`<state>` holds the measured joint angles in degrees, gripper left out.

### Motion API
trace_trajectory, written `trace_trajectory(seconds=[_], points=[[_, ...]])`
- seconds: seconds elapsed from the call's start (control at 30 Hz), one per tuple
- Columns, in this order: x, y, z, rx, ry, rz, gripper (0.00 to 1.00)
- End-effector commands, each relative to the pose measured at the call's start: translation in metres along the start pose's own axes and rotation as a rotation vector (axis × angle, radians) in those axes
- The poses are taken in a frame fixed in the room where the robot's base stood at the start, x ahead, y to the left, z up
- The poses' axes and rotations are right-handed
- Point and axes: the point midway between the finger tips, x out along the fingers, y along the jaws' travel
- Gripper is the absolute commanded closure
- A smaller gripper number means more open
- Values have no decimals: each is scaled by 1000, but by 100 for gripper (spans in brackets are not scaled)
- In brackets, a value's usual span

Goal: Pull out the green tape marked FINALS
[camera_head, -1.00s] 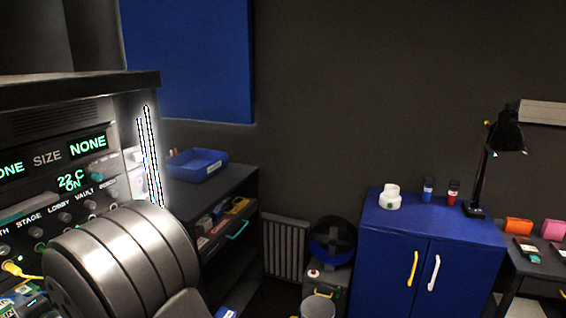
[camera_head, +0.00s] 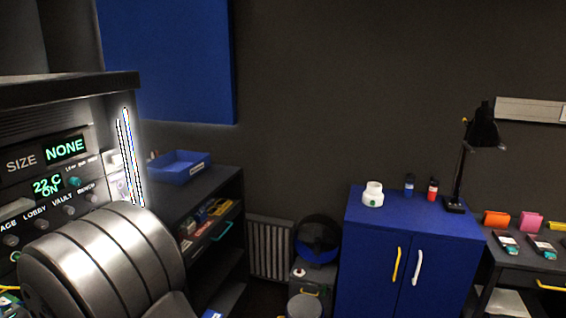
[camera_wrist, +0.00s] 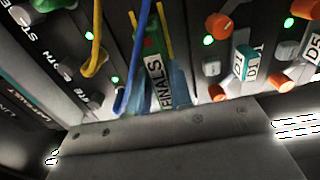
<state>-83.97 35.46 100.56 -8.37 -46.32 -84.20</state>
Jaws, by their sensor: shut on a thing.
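The green tape (camera_wrist: 153,45) with a white FINALS label (camera_wrist: 160,80) shows in the wrist view, standing out from the dark panel. My gripper (camera_wrist: 160,98) is shut on this tape, with its grey body across the bottom of the wrist view. A blue cable (camera_wrist: 134,60) runs close along the tape's left side. How far the tape sits in its slot is hard to tell. In the head view the tape and the gripper are hidden; my metallic arm fills the lower left.
A yellow cable (camera_wrist: 97,40) hangs left of the tape. Orange plugs (camera_wrist: 218,25) and a labelled tag (camera_wrist: 243,68) are to the right. In the head view, the panel (camera_head: 60,150) stands left, a blue tray (camera_head: 180,166) on a shelf, and a blue cabinet (camera_head: 410,235) right.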

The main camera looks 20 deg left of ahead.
Motion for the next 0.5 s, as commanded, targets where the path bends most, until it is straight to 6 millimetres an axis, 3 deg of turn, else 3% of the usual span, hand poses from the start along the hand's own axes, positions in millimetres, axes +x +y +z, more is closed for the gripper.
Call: trace_trajectory(seconds=[0.5], points=[[-26, 1, 0, 0, 0, 1, 100]])
